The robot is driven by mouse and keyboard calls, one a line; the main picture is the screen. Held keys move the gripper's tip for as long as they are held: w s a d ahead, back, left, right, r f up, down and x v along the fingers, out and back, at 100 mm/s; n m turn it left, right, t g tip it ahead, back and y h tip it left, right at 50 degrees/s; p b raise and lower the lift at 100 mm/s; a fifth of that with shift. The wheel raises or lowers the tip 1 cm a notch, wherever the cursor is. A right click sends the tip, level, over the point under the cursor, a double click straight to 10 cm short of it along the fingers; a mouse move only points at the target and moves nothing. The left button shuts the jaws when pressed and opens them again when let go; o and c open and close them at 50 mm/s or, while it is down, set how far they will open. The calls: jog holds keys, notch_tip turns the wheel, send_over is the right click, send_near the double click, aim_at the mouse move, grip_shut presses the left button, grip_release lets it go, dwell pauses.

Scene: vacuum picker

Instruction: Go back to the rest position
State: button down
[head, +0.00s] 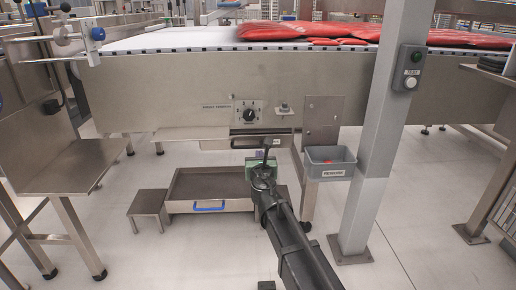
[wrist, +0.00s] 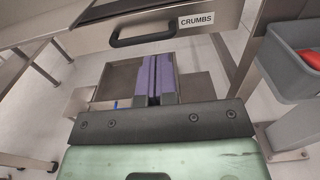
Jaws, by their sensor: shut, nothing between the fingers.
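My gripper (head: 267,150) is in front of the steel conveyor machine (head: 180,90) in the head view, at the end of my outstretched arm. In the wrist view my gripper (wrist: 154,70) shows two purple fingers side by side, shut with nothing between them. The fingers point toward a drawer (wrist: 150,30) labelled CRUMBS with a black handle (wrist: 143,40). The fingertips look apart from the handle, below it in the picture.
A grey bin (head: 331,163) with a red item hangs right of my gripper, beside a grey post (head: 380,130) with a button box. A low tray with a blue handle (head: 209,209) and a small step (head: 148,203) stand on the floor. Red packs (head: 290,31) lie on the belt.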

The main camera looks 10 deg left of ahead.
jog(key=s+d+f+m+g+h+p, duration=0.1)
jog(key=s+d+f+m+g+h, duration=0.15)
jog(key=d+m, duration=0.55)
jog(key=s+d+f+m+g+h+p, duration=0.2)
jog(key=s+d+m+g+h, duration=0.15)
jog(key=d+m, duration=0.45)
jog(key=s+d+f+m+g+h+p, duration=0.1)
jog(key=s+d+f+m+g+h, duration=0.25)
jog(key=m, duration=0.75)
jog(key=s+d+r+m+g+y+p, duration=0.2)
jog(key=s+d+m+g+p, duration=0.3)
jog(key=s, duration=0.4)
jog(key=s+d+r+m+g+y+p, duration=0.2)
jog(key=s+d+m+g+p, duration=0.15)
jog(key=s+d+m, duration=0.35)
jog(key=s+d+r+p, duration=0.2)
jog(key=d+r+p, duration=0.3)
jog(key=p, duration=0.1)
notch_tip(320, 180, up, 34)
jog(key=p, duration=3.3)
jog(key=shift+w+a+m+t+p, duration=0.15)
jog(key=shift+a+m+t+p, duration=0.15)
jog(key=shift+t+p, duration=0.1)
